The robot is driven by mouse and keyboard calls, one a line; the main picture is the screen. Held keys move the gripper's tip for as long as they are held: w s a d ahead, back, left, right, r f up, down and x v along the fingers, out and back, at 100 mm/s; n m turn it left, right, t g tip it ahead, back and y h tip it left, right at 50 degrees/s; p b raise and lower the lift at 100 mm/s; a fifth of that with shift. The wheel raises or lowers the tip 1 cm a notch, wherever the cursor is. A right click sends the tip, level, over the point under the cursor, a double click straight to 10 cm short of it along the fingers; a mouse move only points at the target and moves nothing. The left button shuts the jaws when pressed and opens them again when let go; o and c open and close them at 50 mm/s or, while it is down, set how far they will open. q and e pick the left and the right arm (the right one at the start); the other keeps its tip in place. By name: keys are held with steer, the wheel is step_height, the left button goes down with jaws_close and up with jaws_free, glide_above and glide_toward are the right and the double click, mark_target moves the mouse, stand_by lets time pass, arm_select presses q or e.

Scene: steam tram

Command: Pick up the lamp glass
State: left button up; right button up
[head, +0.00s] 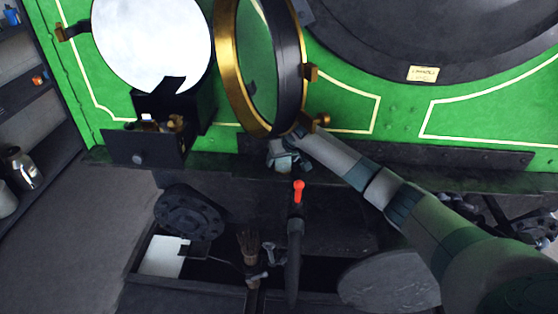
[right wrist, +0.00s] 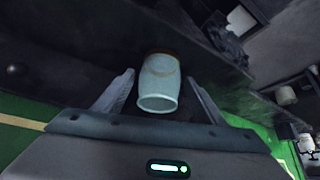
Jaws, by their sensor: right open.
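The lamp glass (right wrist: 160,82) is a pale, translucent, cup-shaped piece with a brownish band at its far end. In the right wrist view it sits between the two spread fingers of my right gripper (right wrist: 160,76), with a visible gap to each finger. In the head view my right gripper (head: 286,158) is open just below the brass-rimmed round door (head: 228,72), by the dark ledge under the green panel. The glass cannot be made out clearly there. My left gripper is not in view.
A round white reflector (head: 152,42) stands left of the brass door, above an open dark drawer (head: 143,148) holding small parts. Below are a red-tipped lever (head: 298,192), a brush (head: 248,246) and an open dark tray (head: 150,285). Shelves (head: 30,110) stand far left.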

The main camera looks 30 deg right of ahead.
steer(key=c, duration=1.2)
steer(key=shift+o, duration=0.2)
steer(key=shift+r, duration=0.1)
